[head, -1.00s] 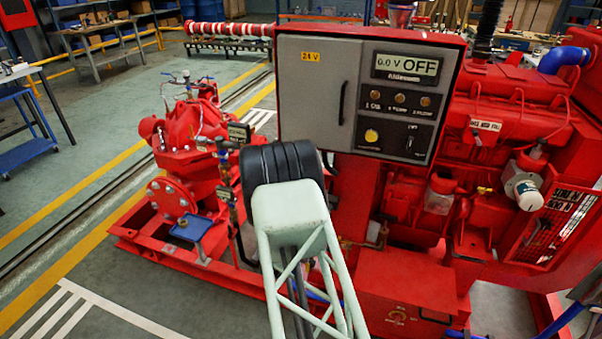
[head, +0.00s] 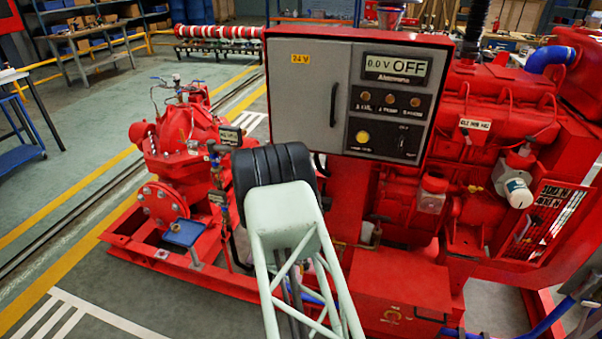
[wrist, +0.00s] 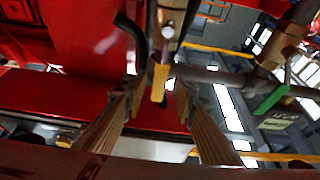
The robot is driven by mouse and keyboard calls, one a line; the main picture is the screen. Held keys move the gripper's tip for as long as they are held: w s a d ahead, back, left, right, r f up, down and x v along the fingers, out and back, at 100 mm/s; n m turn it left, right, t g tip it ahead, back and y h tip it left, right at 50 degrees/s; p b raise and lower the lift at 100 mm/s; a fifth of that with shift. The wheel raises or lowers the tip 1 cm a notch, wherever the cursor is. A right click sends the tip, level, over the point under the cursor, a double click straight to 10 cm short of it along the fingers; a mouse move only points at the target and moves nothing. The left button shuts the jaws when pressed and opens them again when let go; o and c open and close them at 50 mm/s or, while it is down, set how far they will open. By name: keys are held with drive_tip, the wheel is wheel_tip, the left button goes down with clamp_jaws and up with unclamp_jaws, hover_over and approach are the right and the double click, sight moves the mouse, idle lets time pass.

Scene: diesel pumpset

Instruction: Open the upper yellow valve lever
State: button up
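In the wrist view, a yellow lever (wrist: 159,80) hangs below a metal valve body (wrist: 168,24) at the upper middle. My gripper (wrist: 156,92) is open, with one finger on each side of the lever. The fingers look apart from the lever, though contact is hard to judge. In the head view, my arm hides the gripper and the yellow lever.
A green lever (wrist: 270,99) sits on a pipe to the right in the wrist view, and a black hose (wrist: 132,35) bends close on the left. In the head view, the grey control panel (head: 318,75) reads OFF beside the red pump (head: 180,145) and engine.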

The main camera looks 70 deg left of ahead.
drive_tip(key=shift+s+d+f, duration=0.1)
drive_tip(key=v, duration=1.1)
drive_tip(key=shift+s+d, duration=0.2)
drive_tip(key=shift+d, duration=0.05)
